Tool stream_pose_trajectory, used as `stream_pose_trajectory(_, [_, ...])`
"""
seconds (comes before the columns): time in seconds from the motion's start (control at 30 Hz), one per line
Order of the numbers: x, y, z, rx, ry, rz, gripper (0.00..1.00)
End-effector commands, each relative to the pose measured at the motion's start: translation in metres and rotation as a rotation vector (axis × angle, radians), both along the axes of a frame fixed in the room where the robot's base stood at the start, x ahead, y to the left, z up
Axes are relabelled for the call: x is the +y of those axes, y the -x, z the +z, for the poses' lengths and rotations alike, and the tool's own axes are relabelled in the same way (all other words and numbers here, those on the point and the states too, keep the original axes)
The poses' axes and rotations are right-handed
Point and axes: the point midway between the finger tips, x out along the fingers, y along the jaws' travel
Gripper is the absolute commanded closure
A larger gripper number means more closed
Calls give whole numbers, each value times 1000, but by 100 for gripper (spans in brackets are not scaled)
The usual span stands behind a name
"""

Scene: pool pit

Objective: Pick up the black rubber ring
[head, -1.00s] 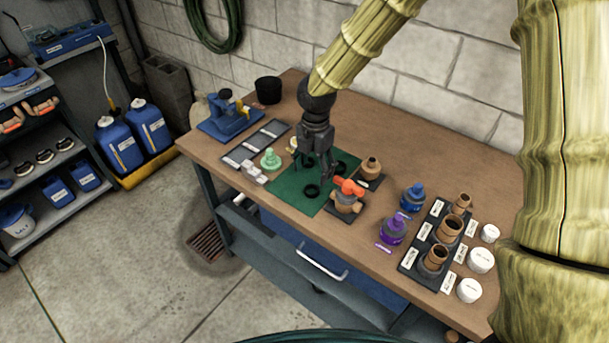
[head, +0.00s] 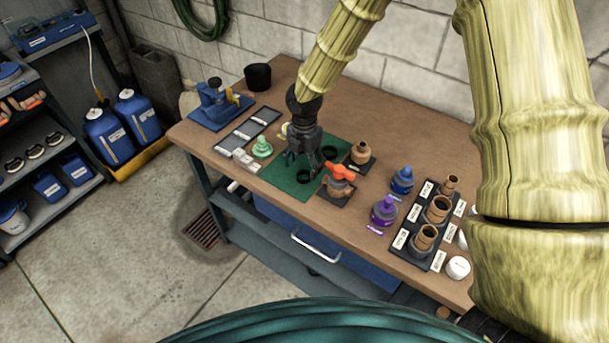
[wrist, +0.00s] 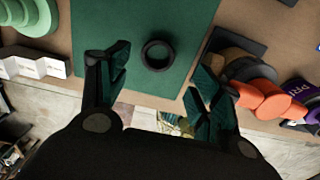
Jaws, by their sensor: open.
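A black rubber ring (head: 304,182) lies flat on the green mat (head: 289,187) on the workbench. It also shows in the wrist view (wrist: 146,56), just beyond and between my fingertips. My gripper (head: 303,167) is open and empty, pointing down above the ring. In the wrist view its two fingers (wrist: 157,75) are spread wide, one on each side of the ring's position, and do not visibly touch it.
An orange-handled valve (head: 340,184) stands close at the right, near one finger in the wrist view (wrist: 265,97). A green stepped piece (head: 262,148) and white blocks (head: 245,161) lie left. A brass fitting (head: 361,153) and blue and purple bottles are further right.

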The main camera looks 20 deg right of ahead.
Motion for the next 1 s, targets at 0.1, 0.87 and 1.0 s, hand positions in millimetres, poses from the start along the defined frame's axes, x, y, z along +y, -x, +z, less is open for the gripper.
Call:
stream_pose_trajectory(0.1, [0, -1, -10, 3, 1, 1, 35])
stream_pose_trajectory(0.87, [-1, -3, -43, 0, 0, 1, 52])
stream_pose_trajectory(1.0, [-1, -3, -43, 0, 0, 1, 73])
